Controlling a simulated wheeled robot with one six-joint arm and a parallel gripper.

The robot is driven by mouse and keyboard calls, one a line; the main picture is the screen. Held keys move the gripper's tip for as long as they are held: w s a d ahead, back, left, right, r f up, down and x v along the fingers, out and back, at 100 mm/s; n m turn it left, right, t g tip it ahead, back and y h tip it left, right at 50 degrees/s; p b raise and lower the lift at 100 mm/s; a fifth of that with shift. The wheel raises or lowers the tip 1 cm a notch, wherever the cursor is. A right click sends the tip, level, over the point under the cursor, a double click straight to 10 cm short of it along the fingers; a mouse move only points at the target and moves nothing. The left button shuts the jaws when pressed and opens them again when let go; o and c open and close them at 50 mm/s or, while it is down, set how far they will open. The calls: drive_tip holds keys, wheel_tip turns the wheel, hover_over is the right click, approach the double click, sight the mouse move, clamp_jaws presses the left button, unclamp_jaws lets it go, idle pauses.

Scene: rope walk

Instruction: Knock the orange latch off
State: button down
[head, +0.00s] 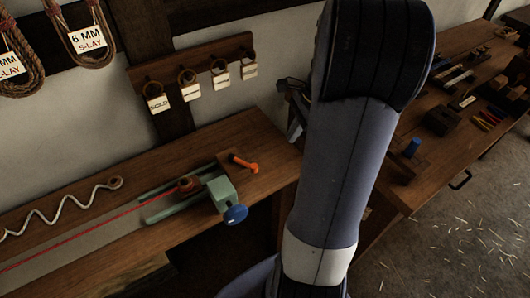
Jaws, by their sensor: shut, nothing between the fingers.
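The orange latch (245,163) is a short bright orange lever on the wooden bench (268,135), beside the green metal fixture (222,192). It lies at a slant, with its thicker end at the lower right. My gripper (295,130) shows only in part, at the left edge of my arm, to the right of the latch and above it in the picture. It is shut and apart from the latch. My arm hides the rest of it.
A red cord (95,227) runs along the bench to an orange-brown piece on the fixture. A blue knob (235,214) sticks out in front. Tagged rings hang from a wall rail (190,62). A second bench (425,170) at right holds tools and blocks.

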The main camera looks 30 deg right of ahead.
sight(243, 163)
idle(0.4)
drive_tip(key=x, duration=1)
drive_tip(key=shift+a, duration=0.1)
drive_tip(key=shift+w+a+p, duration=0.2)
drive_tip(key=shift+w+a, duration=0.05)
drive_tip(key=shift+a, duration=0.7)
drive_tip(key=shift+w+a+p, duration=0.2)
drive_tip(key=shift+w+a, duration=0.05)
drive_tip(key=shift+a, duration=0.7)
drive_tip(key=shift+s+a+m, duration=0.25)
drive_tip(key=shift+m, duration=0.15)
